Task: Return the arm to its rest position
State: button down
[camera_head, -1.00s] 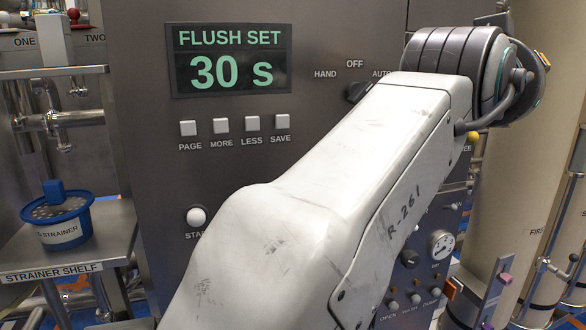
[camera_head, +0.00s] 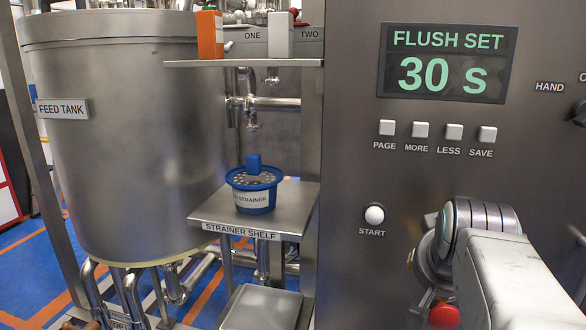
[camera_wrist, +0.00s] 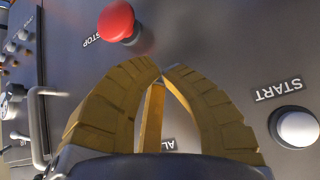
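My arm (camera_head: 497,278) is at the lower right of the head view, in front of the grey control panel (camera_head: 352,270). The gripper's fingers cannot be made out there. In the wrist view my gripper (camera_wrist: 162,70) shows yellow-brown ribbed fingers whose tips come together with nothing between them. It faces the panel, between the red STOP button (camera_wrist: 116,20) and the white START button (camera_wrist: 297,128). The START button also shows in the head view (camera_head: 374,215), left of my arm. The red STOP button (camera_head: 443,315) shows just below my wrist.
A display (camera_head: 446,62) reads FLUSH SET 30 s above several white buttons (camera_head: 420,130). A blue strainer (camera_head: 254,191) stands on the strainer shelf (camera_head: 212,209), left of the panel. The large feed tank (camera_head: 125,140) stands further left. Blue floor shows at lower left.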

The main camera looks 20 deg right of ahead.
jog(key=s+a+f+n+g+y, duration=0.25)
jog(key=a+f+n, duration=0.25)
jog(key=a+f, duration=0.45)
jog(key=s+a+f+n+g+y, duration=0.2)
jog(key=s+a+f+n+y, duration=0.25)
jog(key=a, duration=0.75)
notch_tip(320, 180, up, 14)
jog(key=t+h+p, duration=0.1)
jog(key=p, duration=1.4)
jog(key=shift+w+d, duration=0.25)
jog(key=shift+d, duration=0.05)
jog(key=shift+r+t, duration=0.1)
jog(key=shift+t, duration=0.15)
